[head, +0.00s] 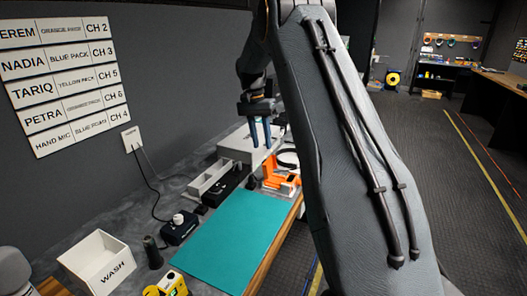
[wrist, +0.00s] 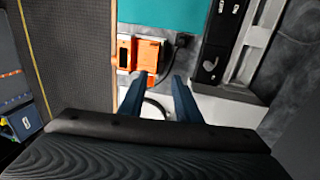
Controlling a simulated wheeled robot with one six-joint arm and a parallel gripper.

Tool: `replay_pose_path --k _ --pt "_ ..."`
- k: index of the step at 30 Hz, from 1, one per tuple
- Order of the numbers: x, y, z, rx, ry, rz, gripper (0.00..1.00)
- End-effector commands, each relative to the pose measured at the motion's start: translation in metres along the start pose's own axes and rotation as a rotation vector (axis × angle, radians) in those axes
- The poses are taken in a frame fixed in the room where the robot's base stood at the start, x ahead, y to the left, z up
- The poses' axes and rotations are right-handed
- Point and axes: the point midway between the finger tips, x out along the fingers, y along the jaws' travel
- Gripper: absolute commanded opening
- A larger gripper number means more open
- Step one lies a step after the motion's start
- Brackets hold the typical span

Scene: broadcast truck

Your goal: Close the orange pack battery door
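The orange pack (head: 281,180) sits at the right edge of the bench, just past the teal mat. In the wrist view the orange pack (wrist: 126,54) shows a dark recess on its left and a pale-edged orange part (wrist: 149,56) on its right. I cannot tell surely whether that part is the battery door or how far it stands open. My gripper (head: 261,146) points down above the bench, beyond the pack in the head view. Its two blue fingers are apart with nothing between them; in the wrist view my gripper (wrist: 157,78) has its tips just below the pack.
The teal mat (head: 232,240) is clear. A long black unit (head: 226,186) and a grey case (head: 240,146) stand near the wall. A white WASH bin (head: 85,262) and a yellow pack (head: 172,284) are nearer. Open floor lies right of the bench.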

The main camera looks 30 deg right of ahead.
Motion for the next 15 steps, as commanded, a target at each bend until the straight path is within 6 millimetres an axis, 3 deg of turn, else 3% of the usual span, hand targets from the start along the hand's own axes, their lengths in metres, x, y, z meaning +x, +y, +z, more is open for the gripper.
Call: replay_pose_path --k 9,15 --pt "0.044 0.001 0.001 -0.001 -0.001 0.001 0.3" --pt "0.054 0.001 -0.001 0.0 0.001 -0.001 0.3"
